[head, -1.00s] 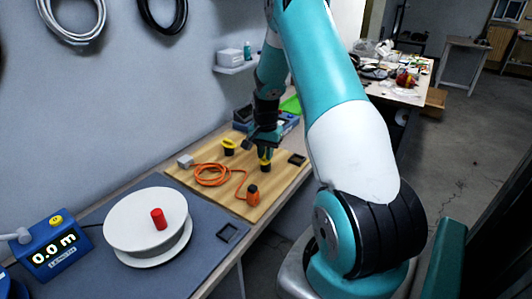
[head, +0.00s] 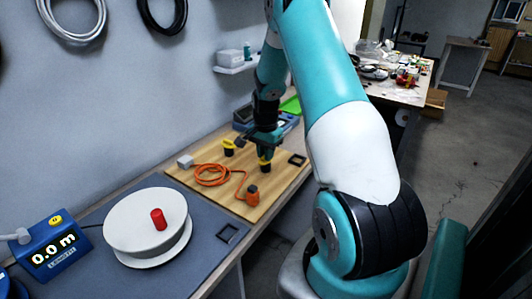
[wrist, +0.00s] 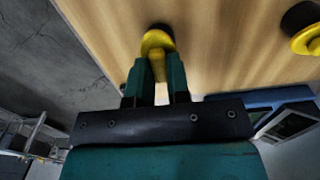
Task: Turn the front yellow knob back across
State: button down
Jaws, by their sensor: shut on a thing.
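The front yellow knob (head: 265,166) stands on a black base on the wooden board (head: 214,204). My gripper (head: 265,157) points down over it with its fingers shut on its yellow grip. In the wrist view the fingers of my gripper (wrist: 158,78) close on the near part of the same knob (wrist: 157,40); the fingers hide part of the grip.
An orange cable (head: 211,175) lies coiled on the board, ending in an orange and black plug (head: 253,195). A white reel (head: 146,222) and a blue display box (head: 55,250) stand nearer on a grey mat.

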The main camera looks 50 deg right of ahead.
jog(key=c, duration=1.1)
grip_release()
jog(key=shift+r, duration=0.1)
notch_tip(320, 180, up, 17)
jog(key=shift+r+b, duration=0.2)
jog(key=shift+b, duration=0.85)
